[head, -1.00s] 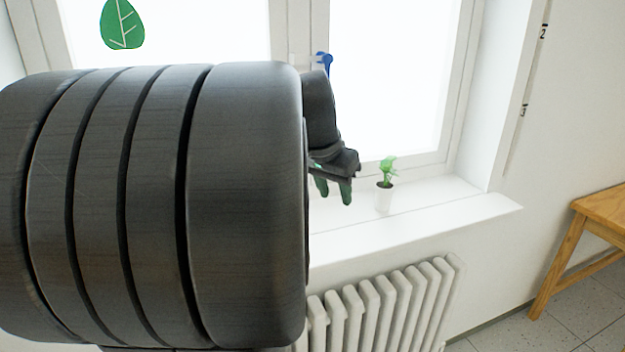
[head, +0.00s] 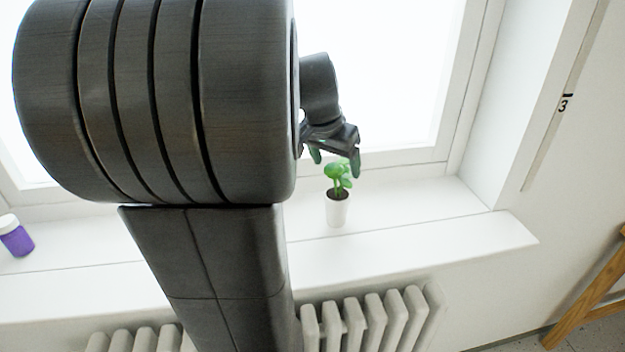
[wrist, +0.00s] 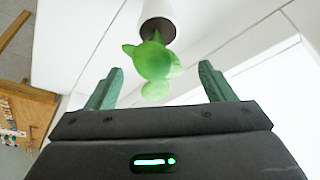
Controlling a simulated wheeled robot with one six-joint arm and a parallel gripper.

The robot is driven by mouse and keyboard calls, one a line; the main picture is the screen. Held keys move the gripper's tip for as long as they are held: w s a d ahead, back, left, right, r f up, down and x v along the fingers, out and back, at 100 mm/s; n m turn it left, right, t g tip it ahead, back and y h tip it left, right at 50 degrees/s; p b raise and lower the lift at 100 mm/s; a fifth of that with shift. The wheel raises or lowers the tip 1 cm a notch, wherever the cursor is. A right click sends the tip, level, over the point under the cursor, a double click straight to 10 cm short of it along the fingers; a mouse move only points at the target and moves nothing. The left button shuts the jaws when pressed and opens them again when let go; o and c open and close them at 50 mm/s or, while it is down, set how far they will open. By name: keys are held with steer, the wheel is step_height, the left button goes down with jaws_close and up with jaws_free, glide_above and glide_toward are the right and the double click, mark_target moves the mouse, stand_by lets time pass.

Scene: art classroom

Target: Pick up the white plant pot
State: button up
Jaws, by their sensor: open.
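The white plant pot (head: 337,212) stands upright on the white windowsill, with dark soil and a small green plant (head: 339,178) in it. My gripper (head: 336,164) is open, just above the plant in the head view, its fingertips close to the leaves. In the wrist view my gripper (wrist: 160,85) shows two green fingers spread apart, with the plant (wrist: 155,62) between and beyond them. The pot (wrist: 157,18) is at the top edge there, partly cut off. Nothing is held. I cannot tell whether the fingers touch the leaves.
The windowsill (head: 420,232) is clear to the right of the pot. A purple jar with a white lid (head: 15,238) stands far left on it. A radiator (head: 375,318) is below the sill, and the window is behind. A wooden table (head: 595,292) is at the right.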

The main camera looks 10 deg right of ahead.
mark_target(340, 181)
steer(key=x, duration=0.7)
steer(key=shift+s+f, duration=0.1)
steer(key=shift+f, duration=0.1)
steer(key=shift+c, duration=0.3)
steer(key=c, duration=1.6)
steer(key=shift+o, duration=0.2)
steer(key=shift+r, duration=0.1)
